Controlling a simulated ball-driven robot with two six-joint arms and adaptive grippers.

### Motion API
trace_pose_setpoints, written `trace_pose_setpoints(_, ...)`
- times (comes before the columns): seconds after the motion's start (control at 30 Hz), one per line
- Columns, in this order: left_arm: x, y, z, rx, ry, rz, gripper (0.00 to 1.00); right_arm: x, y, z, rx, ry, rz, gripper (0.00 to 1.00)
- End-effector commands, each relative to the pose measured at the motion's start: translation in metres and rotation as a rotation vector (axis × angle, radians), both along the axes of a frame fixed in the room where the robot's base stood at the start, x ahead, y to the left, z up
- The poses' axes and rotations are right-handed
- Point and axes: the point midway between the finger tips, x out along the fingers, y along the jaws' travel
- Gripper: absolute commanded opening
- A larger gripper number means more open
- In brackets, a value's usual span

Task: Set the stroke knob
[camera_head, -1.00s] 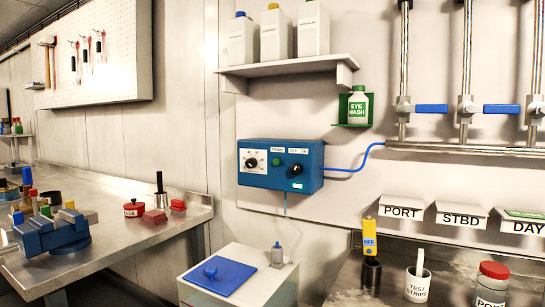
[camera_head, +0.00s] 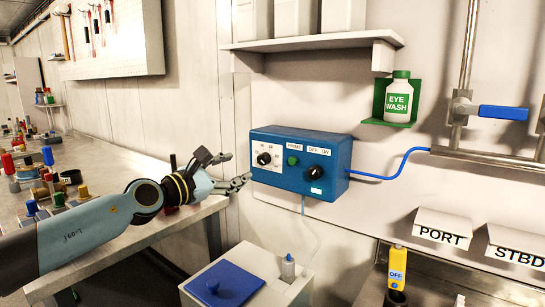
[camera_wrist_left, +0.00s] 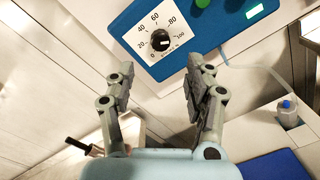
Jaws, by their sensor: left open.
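The blue pump box (camera_head: 330,165) is on the wall. The stroke knob (camera_head: 264,159) is a black knob on the white dial at the left of its face. In the left wrist view the stroke knob (camera_wrist_left: 160,40) sits inside a scale from 0 to 100; a pale mark shows on it, but I cannot tell its exact reading. My left gripper (camera_head: 238,167) is open and empty, just left of the box and apart from the knob. In the left wrist view the fingers of the left gripper (camera_wrist_left: 160,66) are spread below the dial. My right gripper is not in view.
A green button (camera_head: 293,161) and a black OFF/ON switch (camera_head: 313,172) share the box face. A shelf (camera_head: 300,43) is above. A white cabinet with a blue lid (camera_head: 226,283) stands below. A cluttered metal bench (camera_head: 130,165) is at left.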

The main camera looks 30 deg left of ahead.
Motion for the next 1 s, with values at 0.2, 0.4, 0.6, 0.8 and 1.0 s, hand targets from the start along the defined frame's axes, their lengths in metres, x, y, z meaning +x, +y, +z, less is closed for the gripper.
trace_pose_setpoints(0.2,0.042,-0.005,-0.002,-0.011,-0.003,0.003,0.53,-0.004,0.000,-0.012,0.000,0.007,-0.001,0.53)
trace_pose_setpoints(0.4,0.078,-0.009,-0.002,-0.011,0.000,0.002,0.53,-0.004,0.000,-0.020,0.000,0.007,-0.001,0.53)
trace_pose_setpoints(0.6,0.096,-0.011,-0.002,-0.010,0.001,0.002,0.53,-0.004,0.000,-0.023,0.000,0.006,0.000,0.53)
trace_pose_setpoints(0.8,0.098,-0.012,-0.002,-0.010,0.003,0.001,0.53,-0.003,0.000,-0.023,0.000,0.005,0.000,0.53)
trace_pose_setpoints(1.0,0.098,-0.012,-0.002,-0.010,0.003,0.001,0.40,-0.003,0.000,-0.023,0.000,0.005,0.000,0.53)
